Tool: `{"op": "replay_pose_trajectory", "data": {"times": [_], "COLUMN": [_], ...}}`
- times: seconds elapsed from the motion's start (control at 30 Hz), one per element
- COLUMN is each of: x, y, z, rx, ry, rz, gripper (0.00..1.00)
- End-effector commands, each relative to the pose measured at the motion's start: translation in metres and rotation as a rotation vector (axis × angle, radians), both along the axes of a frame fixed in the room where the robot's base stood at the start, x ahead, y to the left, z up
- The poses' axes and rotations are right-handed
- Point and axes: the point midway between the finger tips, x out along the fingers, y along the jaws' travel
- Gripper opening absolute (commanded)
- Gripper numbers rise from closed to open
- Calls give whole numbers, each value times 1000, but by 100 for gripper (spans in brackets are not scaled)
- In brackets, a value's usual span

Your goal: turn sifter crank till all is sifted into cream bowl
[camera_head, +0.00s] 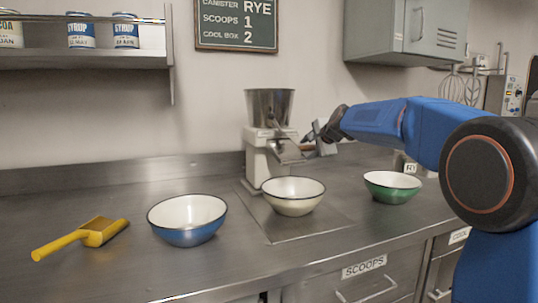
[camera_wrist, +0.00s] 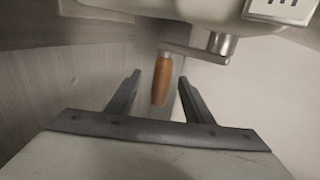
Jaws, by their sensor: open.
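The sifter (camera_head: 258,158) is a cream machine with a metal hopper (camera_head: 270,107) on top, standing at the back of the counter. Its crank shows in the wrist view as a metal arm with an orange-brown wooden handle (camera_wrist: 161,82). My gripper (camera_wrist: 158,85) is open, with one finger on each side of the handle and gaps between. In the head view my gripper (camera_head: 312,138) is at the sifter's right side, and the crank is not clear there. The cream bowl (camera_head: 293,208) stands in front of the sifter, below its chute, and looks empty. The hopper's contents are hidden.
A blue bowl (camera_head: 187,235) stands left of the cream bowl and a green bowl (camera_head: 392,198) right of it. A yellow scoop (camera_head: 82,239) lies at the left. A small labelled container (camera_head: 411,168) is behind the green bowl. A sign (camera_head: 236,24) hangs above.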

Motion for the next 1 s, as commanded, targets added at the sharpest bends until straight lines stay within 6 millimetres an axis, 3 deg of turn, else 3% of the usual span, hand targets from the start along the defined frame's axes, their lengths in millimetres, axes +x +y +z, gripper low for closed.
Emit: {"op": "replay_pose_trajectory", "data": {"times": [1.0], "x": [-63], "y": [-21], "z": [37], "rx": [0], "ry": [-1], "rz": [-1], "gripper": [47]}}
